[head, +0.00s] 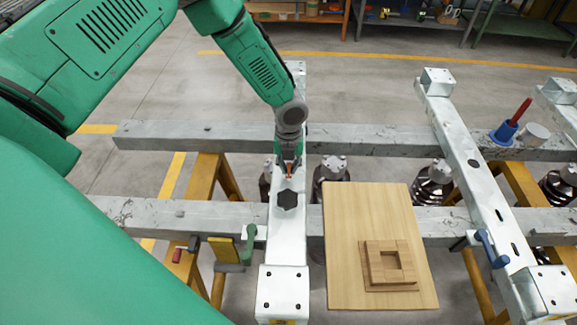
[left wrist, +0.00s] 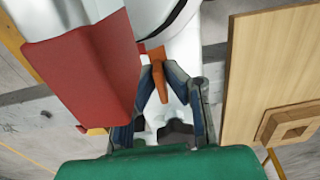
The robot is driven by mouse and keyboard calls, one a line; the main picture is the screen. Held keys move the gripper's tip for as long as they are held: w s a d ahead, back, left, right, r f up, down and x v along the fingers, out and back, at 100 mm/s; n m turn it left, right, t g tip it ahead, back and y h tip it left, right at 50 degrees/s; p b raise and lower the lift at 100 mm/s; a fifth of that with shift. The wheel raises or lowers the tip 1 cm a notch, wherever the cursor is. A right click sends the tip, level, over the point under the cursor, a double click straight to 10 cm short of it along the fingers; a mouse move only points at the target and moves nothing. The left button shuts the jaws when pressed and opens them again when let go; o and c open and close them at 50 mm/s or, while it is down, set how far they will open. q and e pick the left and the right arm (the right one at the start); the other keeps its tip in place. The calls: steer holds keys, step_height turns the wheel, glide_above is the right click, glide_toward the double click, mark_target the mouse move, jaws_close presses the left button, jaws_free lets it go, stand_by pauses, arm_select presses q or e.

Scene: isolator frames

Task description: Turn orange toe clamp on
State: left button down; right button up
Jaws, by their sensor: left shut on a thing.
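The orange toe clamp (head: 289,172) shows as a small orange piece on the white beam (head: 286,235), at the tip of my left arm. In the left wrist view its orange handle (left wrist: 160,76) stands between the two fingers. My left gripper (head: 289,165) points down over the beam and is shut on this handle. The fingers (left wrist: 163,95) hide part of the clamp, so its exact position is hard to tell. A black hexagonal part (head: 288,200) lies on the beam just in front of the gripper. My right gripper is not in view.
A large red piece (left wrist: 85,70) is close to the wrist camera. A wooden board (head: 350,215) with a square wooden frame (head: 370,270) lies right of the beam. Green (head: 249,243) and blue (head: 490,247) clamps sit nearby.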

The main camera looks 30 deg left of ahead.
arm_select(q)
steer(key=shift+s+d, duration=0.1)
steer(key=shift+d, duration=0.15)
steer(key=c, duration=1.7)
jaws_free()
steer(key=shift+r, duration=0.1)
steer(key=shift+s+d, duration=0.1)
step_height(320, 180, up, 12)
steer(key=shift+d+r, duration=0.1)
steer(key=shift+a, duration=0.2)
